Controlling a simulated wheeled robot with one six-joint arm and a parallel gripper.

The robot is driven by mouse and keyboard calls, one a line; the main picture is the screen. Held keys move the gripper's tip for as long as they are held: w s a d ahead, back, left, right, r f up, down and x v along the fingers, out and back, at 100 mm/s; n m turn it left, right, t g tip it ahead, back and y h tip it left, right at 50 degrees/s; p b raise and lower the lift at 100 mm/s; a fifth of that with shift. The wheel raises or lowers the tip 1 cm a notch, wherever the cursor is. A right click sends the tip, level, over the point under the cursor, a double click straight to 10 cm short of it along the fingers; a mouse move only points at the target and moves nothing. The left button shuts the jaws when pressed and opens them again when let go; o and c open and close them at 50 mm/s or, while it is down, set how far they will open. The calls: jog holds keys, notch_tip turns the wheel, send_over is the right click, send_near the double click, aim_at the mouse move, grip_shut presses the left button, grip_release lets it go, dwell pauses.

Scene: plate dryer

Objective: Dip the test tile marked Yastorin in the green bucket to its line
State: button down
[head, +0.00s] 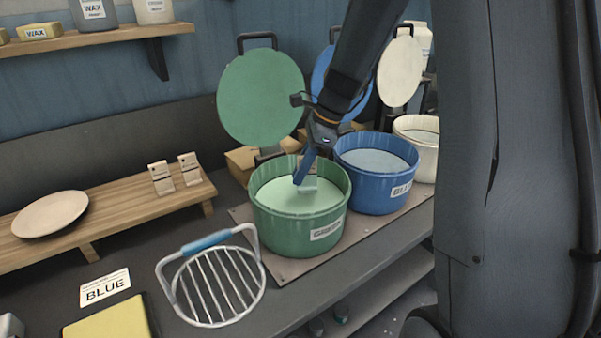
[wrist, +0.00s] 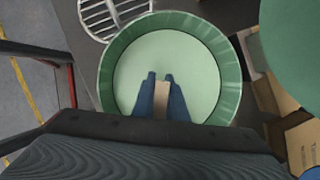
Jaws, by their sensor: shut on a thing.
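The green bucket (head: 300,232) stands open, labelled GREEN, with pale green liquid (head: 283,200) inside. My gripper (head: 303,178) reaches down inside its rim, its blue fingers shut on a small pale test tile (head: 309,187). In the wrist view my gripper (wrist: 161,82) holds the tile (wrist: 161,100) edge-on over the liquid (wrist: 165,60). The tile's lower part looks greenish in the head view; I cannot tell how deep it sits. Its name and line are not readable. Two more small tiles (head: 161,178) (head: 190,169) stand on the wooden rack, their marks unreadable.
A round green lid (head: 261,98) stands raised behind the green bucket. The blue bucket (head: 376,190) and white bucket (head: 424,160) stand open at its right. A wire grid with a blue handle (head: 206,241) lies in front-left. A plate (head: 50,214) sits on the rack.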

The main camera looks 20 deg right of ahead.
aim_at(302, 157)
jog(key=shift+r+p, duration=1.35)
jog(key=shift+r, duration=0.3)
dwell(0.8)
